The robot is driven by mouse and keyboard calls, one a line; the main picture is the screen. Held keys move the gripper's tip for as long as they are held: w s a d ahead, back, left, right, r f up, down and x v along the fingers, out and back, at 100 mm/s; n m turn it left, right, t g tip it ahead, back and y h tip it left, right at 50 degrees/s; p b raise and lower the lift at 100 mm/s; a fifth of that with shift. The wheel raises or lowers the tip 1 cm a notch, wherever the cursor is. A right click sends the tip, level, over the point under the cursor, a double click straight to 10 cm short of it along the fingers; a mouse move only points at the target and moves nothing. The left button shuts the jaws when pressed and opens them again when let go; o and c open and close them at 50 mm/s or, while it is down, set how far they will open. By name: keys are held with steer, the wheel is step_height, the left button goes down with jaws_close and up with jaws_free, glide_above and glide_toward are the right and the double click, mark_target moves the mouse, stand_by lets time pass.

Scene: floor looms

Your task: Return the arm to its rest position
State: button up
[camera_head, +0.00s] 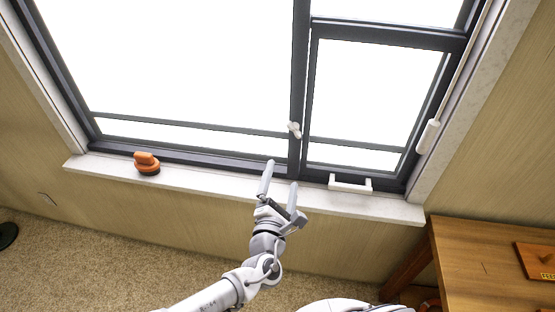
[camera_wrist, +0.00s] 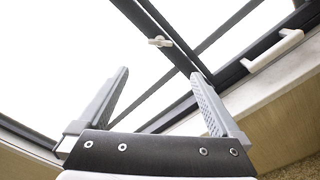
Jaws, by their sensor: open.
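My gripper (camera_head: 281,180) is open with nothing between its fingers. In the head view it is raised in front of the window sill (camera_head: 225,182), its fingers pointing up toward the window. In the wrist view my gripper (camera_wrist: 160,100) shows both fingers apart, with the window frame beyond them. My arm reaches up from the bottom of the head view.
The dark-framed window has a white handle (camera_head: 295,129), also in the wrist view (camera_wrist: 160,42). A white bracket (camera_head: 350,184) is at the sill's right part. An orange suction-cup-like object (camera_head: 147,163) sits at left. A wooden table (camera_head: 470,258) stands at lower right.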

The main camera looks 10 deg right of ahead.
steer(key=s+d+f+m+g+h, duration=0.1)
steer(key=s+d+f+m+g, duration=0.15)
steer(key=f+m+g, duration=0.3)
steer(key=s+a+f+m+g+y, duration=0.4)
steer(key=s+a+f+m+g, duration=0.15)
steer(key=m+g, duration=0.25)
step_height(320, 180, up, 18)
steer(key=s+m+y, duration=0.1)
steer(key=m+y, duration=0.4)
steer(key=s+d+r+m+t+h, duration=0.1)
steer(key=s+d+r+m, duration=0.1)
steer(key=s+d+r, duration=0.2)
steer(key=s+d+r+m+t+h, duration=0.1)
steer(key=s+d+r, duration=0.3)
steer(key=r, duration=0.5)
steer(key=shift+d+r+m, duration=0.3)
steer(key=shift+d+m, duration=0.15)
steer(key=shift+d, duration=0.2)
